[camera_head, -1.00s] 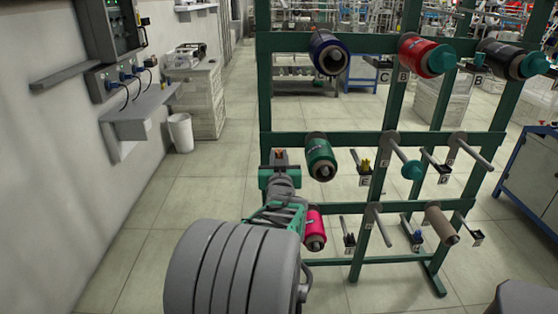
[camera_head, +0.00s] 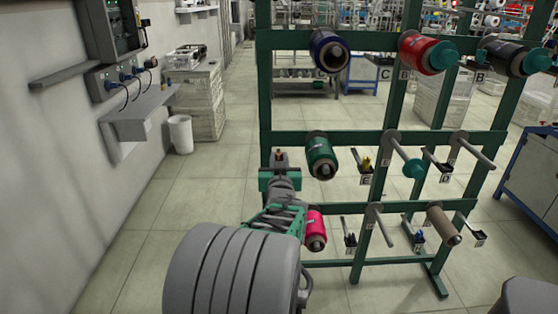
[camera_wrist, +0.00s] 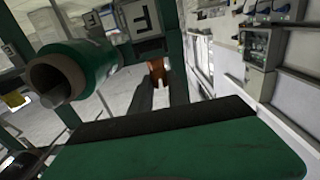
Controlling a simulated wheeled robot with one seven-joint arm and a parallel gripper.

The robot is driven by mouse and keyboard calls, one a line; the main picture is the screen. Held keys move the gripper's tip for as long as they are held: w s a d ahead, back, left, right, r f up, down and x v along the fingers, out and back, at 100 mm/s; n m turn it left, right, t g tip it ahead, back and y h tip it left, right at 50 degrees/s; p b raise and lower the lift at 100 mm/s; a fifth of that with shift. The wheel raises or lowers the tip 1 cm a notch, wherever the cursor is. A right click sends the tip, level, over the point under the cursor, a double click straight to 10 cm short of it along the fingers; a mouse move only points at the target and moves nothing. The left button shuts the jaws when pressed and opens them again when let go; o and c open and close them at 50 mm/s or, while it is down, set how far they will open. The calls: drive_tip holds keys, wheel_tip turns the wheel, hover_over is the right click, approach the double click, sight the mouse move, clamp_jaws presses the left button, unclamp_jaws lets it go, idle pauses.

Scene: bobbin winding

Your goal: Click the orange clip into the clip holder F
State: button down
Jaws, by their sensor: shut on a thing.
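The orange clip (camera_wrist: 158,72) is between the dark finger tips of my gripper (camera_wrist: 157,92), which is shut on it. In the head view the clip is a small orange-brown spot (camera_head: 280,154) at the tip of my gripper (camera_head: 280,162), left of the green bobbin (camera_head: 321,157). A tag with the letter F (camera_wrist: 144,22) is on the green rack just above the clip in the wrist view.
The green bobbin (camera_wrist: 72,75) sticks out close to the left of my gripper in the wrist view. A pink bobbin (camera_head: 316,230) is below it on the rack. A yellow clip (camera_head: 367,164) sits in a holder to the right. Open floor lies left of the rack.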

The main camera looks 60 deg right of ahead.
drive_tip(key=shift+f+b, duration=0.95)
drive_tip(key=c, duration=1.2)
unclamp_jaws()
drive_tip(key=v, duration=0.8)
